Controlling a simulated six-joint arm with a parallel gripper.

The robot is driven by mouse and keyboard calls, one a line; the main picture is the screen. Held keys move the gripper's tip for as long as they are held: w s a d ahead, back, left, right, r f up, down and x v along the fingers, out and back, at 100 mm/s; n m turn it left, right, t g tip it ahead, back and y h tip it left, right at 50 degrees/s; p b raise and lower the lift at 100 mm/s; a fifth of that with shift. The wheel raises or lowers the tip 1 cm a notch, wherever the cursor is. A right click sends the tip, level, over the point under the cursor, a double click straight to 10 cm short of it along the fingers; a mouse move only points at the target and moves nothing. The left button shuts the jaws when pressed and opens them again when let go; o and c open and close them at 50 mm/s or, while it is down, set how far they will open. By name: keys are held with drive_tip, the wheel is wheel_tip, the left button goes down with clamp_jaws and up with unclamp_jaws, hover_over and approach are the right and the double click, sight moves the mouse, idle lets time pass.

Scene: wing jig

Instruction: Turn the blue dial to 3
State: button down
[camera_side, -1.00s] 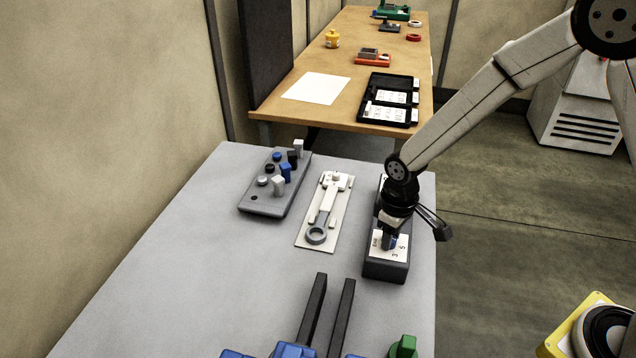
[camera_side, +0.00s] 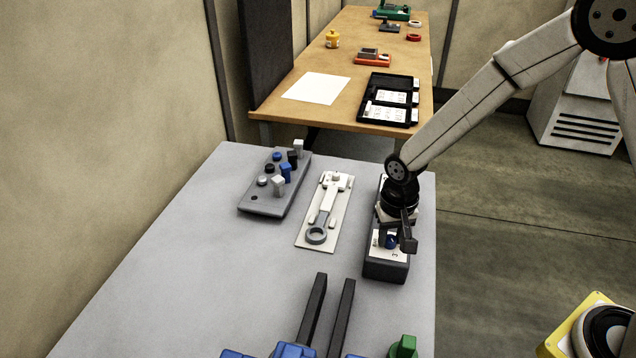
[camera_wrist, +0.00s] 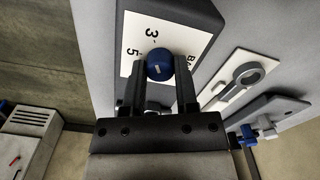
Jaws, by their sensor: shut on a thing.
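The blue dial (camera_wrist: 160,64) sits on a white label plate (camera_wrist: 190,42) on a dark grey box (camera_side: 386,270). In the side view the dial (camera_side: 391,241) shows just under my gripper (camera_side: 391,232). In the wrist view my gripper (camera_wrist: 159,72) has its two dark fingers on either side of the dial, shut on it. The plate has a printed 3 and 5 at the left of the dial and partly hidden letters at its right. A short light mark shows on the dial's top; which number it points to I cannot tell.
A pale plate with a grey ring-ended wrench (camera_side: 318,232) lies left of the box. Farther left is a grey block with several pegs and knobs (camera_side: 262,204). Grey table (camera_side: 190,260) is bare at left.

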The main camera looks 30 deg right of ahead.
sight(395, 239)
idle(0.4)
drive_tip(key=shift+c, duration=1.8)
unclamp_jaws()
drive_tip(key=shift+r, duration=0.1)
drive_tip(key=shift+r, duration=3.85)
drive_tip(key=shift+s+d, duration=0.3)
drive_tip(key=shift+d, duration=0.05)
drive_tip(key=s+d+n+t, duration=0.2)
drive_tip(key=s+d+n, duration=0.2)
drive_tip(key=s+d, duration=0.3)
drive_tip(key=s, duration=0.2)
drive_tip(key=shift+s+d+r+t, duration=0.2)
drive_tip(key=shift+s+d+t, duration=0.1)
drive_tip(key=shift+s+d, duration=0.1)
